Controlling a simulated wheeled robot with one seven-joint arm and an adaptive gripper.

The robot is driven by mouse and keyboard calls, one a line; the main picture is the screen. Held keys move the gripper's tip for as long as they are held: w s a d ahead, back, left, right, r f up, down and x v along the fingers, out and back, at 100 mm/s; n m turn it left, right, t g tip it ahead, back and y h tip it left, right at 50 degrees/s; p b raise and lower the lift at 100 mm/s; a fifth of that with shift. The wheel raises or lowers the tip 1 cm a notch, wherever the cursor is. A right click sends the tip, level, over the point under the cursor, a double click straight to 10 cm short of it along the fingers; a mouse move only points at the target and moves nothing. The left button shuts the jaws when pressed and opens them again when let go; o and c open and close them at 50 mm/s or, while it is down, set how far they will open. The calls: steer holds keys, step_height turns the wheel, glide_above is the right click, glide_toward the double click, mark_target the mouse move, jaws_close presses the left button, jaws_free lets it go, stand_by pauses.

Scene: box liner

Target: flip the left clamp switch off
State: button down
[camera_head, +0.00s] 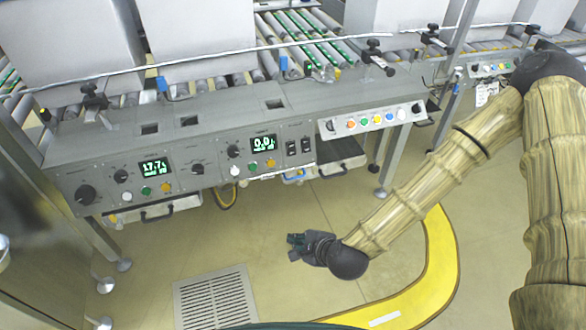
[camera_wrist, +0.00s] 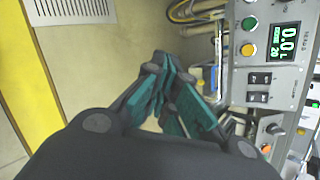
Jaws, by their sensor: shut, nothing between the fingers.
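Two black rocker switches sit side by side on the grey control panel (camera_head: 215,143), right of the green 0.0 display. The left switch (camera_head: 291,148) and the right switch (camera_head: 305,145) look alike; their labels and positions are too small to read. In the wrist view the picture is turned, with the left switch (camera_wrist: 259,79) above the right switch (camera_wrist: 257,97) at the right. My gripper (camera_head: 294,243) is shut and empty, over the floor below and in front of the panel, well apart from the switches. Its teal-padded fingers (camera_wrist: 160,75) also show in the wrist view.
A side panel (camera_head: 372,120) with coloured buttons juts out right of the switches. Black knobs and the 17.7 display (camera_head: 155,167) are to the left. Drawer-like trays (camera_head: 342,160) hang below the panel. Boxes (camera_head: 200,40) stand on rollers behind. Open floor lies in front.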

mark_target(291, 150)
steer(key=w+d+r+m+t+b, duration=0.1)
steer(key=w+r+m+t+b, duration=0.2)
steer(key=w+m+b, duration=0.4)
steer(key=w+d+r+m+t+b, duration=0.2)
steer(key=w+r+m+t+b, duration=0.2)
steer(key=w+m+b, duration=0.3)
steer(key=shift+w+r+h+b, duration=0.35)
steer(key=shift+w+b, duration=0.25)
steer(key=shift+w, duration=0.45)
steer(key=shift+f, duration=0.1)
steer(key=b+x, duration=0.5)
steer(key=x, duration=0.7)
steer(key=shift+w+a+f, duration=0.15)
steer(key=shift+w, duration=0.1)
steer(key=shift+w+a, duration=0.2)
steer(key=shift+w, duration=0.5)
